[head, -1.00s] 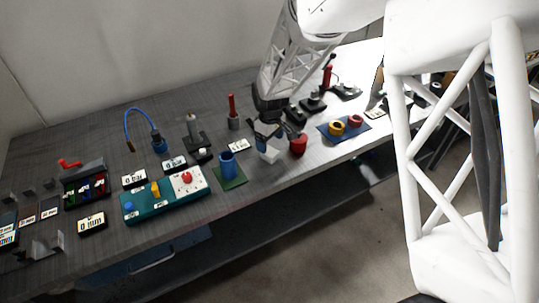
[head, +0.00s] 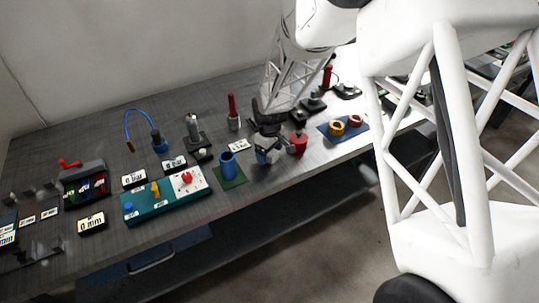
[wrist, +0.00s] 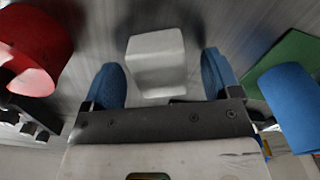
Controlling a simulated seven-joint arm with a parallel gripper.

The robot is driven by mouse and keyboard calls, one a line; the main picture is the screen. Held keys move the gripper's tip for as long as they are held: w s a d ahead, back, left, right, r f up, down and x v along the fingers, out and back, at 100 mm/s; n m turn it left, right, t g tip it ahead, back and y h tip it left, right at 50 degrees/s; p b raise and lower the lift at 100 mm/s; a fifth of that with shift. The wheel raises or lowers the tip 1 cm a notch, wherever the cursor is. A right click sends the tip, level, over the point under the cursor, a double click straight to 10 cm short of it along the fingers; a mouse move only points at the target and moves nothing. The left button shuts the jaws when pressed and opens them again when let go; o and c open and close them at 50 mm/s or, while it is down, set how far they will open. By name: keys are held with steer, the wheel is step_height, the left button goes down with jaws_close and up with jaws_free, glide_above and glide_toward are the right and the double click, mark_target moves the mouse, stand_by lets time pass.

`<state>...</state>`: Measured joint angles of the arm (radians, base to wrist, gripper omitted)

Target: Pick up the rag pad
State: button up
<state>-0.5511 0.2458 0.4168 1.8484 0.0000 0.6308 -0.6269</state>
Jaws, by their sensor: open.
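The rag pad appears to be the small white block (wrist: 156,58) on the grey bench top. In the wrist view it lies between and slightly beyond the two blue fingertips of my gripper (wrist: 163,78). My gripper is open, with a gap visible on each side of the block. In the head view my gripper (head: 268,152) is low over the bench near its front edge and largely hides the block. Contact between the fingers and the block is not visible.
A red cylinder (head: 298,143) stands close to the right of my gripper. A blue cup (head: 228,166) on a green mat (head: 236,181) stands to the left. A blue mat (head: 328,137) with yellow and red rings lies further right. Bare bench lies just in front.

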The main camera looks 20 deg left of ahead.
steer(key=shift+f, duration=0.25)
steer(key=shift+c, duration=0.5)
steer(key=c, duration=1)
steer(key=shift+r, duration=0.1)
steer(key=shift+r, duration=0.8)
steer(key=shift+s+r, duration=0.1)
steer(key=shift+r, duration=0.85)
steer(key=s+d, duration=0.2)
steer(key=s, duration=0.2)
steer(key=s+d+r, duration=0.1)
steer(key=s+d, duration=0.2)
steer(key=s, duration=0.2)
steer(key=s+d, duration=0.3)
steer(key=s, duration=0.1)
steer(key=shift+s+d+r, duration=0.1)
steer(key=shift+s+r, duration=0.05)
steer(key=shift+s, duration=0.1)
